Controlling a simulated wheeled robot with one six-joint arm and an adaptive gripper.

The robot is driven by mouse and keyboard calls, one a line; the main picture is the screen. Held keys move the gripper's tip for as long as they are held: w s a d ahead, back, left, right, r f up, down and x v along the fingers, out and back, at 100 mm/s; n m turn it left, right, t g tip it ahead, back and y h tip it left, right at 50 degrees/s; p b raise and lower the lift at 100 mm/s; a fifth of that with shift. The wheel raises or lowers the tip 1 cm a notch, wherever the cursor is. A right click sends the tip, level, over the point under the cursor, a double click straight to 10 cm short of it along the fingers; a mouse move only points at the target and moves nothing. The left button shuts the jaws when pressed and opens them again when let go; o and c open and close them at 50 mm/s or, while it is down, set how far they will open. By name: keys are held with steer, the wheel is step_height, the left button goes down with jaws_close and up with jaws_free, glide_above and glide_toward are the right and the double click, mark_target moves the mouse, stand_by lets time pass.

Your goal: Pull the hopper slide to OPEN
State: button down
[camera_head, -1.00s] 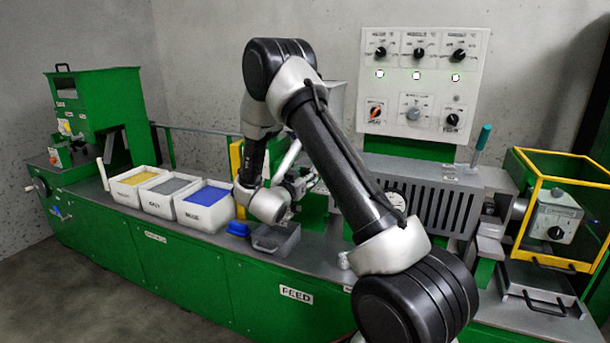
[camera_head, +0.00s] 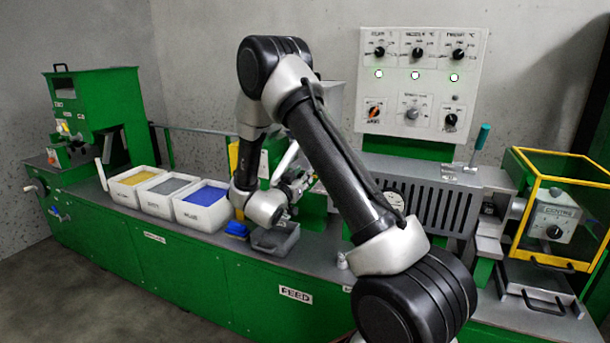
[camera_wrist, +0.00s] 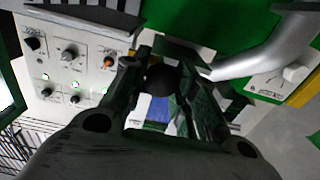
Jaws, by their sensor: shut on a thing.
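My gripper (camera_wrist: 165,88) is shut on a dark round knob (camera_wrist: 160,78), which appears to be the hopper slide's handle, in the wrist view. In the head view my gripper (camera_head: 298,186) is small and partly covered by my arm, beside the feed section of the green machine. The grey hopper (camera_head: 335,98) shows only in part behind my arm. The slide's plate and any OPEN mark cannot be made out.
White bins of yellow, grey and blue pellets (camera_head: 204,206) stand left of my gripper. A grey tray (camera_head: 275,238) and a blue object (camera_head: 237,229) lie below it. A control panel (camera_head: 420,85) is behind, and a yellow-framed guard (camera_head: 560,210) is at right.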

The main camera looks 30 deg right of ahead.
steer(key=shift+v, duration=1.75)
steer(key=c, duration=1.1)
jaws_free()
steer(key=v, duration=1.2)
steer(key=shift+f, duration=0.15)
